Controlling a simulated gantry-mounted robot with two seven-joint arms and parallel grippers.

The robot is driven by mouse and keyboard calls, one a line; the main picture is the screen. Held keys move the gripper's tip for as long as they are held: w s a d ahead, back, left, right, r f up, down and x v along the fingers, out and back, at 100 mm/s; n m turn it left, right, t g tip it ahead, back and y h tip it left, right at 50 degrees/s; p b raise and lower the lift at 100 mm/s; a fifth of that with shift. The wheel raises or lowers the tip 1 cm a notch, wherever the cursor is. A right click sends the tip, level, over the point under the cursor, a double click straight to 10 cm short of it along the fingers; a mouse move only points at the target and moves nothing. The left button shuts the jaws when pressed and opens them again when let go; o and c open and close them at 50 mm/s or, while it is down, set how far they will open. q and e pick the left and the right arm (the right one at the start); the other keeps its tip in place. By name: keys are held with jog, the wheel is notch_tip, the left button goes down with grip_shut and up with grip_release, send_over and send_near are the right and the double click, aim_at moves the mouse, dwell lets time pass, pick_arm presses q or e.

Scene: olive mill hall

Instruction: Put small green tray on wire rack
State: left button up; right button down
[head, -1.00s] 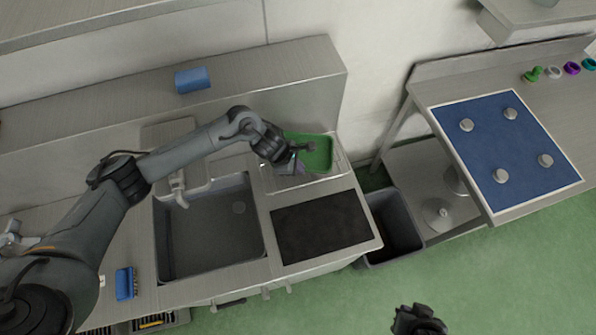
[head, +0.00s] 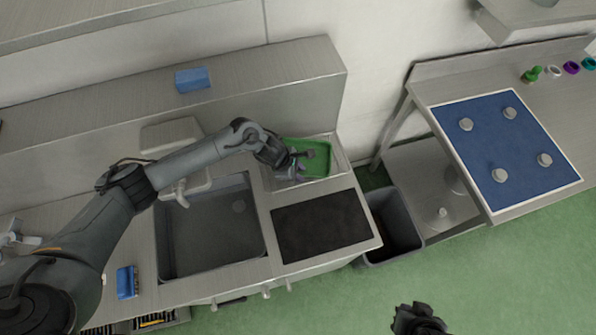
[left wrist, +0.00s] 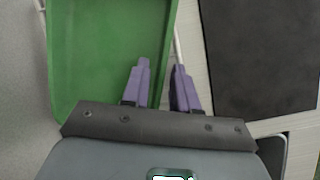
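The small green tray (head: 318,170) lies at the back right of the counter, right of the sink, over the pale wire rack (head: 343,160). The rack's rim shows around it, and the tray looks about level. My left gripper (head: 297,171) is at the tray's near left side. In the left wrist view, its purple fingers (left wrist: 161,85) are apart. One is over the tray (left wrist: 105,60) and the other is outside its edge, with a gap beside the rim. My right gripper (head: 418,320) shows only partly at the bottom edge; its fingers are unclear.
The sink (head: 210,235) is left of a dark mat (head: 320,226). A grey bin (head: 390,225) stands beside the counter. A blue sponge (head: 192,79) lies on the back ledge, and another blue item (head: 126,282) lies at front left. A blue board (head: 520,150) is on the right table.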

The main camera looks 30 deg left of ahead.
pick_arm(q)
jog(key=shift+r, duration=0.15)
jog(key=v, duration=1.2)
jog(key=s+d+r+n+t+h, duration=0.1)
jog(key=s+d+n+t, duration=0.2)
jog(key=d+n, duration=0.55)
jog(key=s+d+n+t, duration=0.2)
jog(key=d+n, duration=0.4)
jog(key=n, duration=0.6)
jog(key=s+a+f+n+g+y, duration=0.1)
jog(key=s+a+n, duration=0.6)
jog(key=n, duration=0.7)
jog(key=s+a+f+n+g+y, duration=0.1)
jog(key=s+a+n+g+y, duration=0.2)
jog(key=s+a+n, duration=0.4)
jog(key=s+n, duration=0.3)
jog(key=n, duration=0.4)
jog(key=shift+s+f+y, duration=0.2)
jog(key=shift+s+y, duration=0.1)
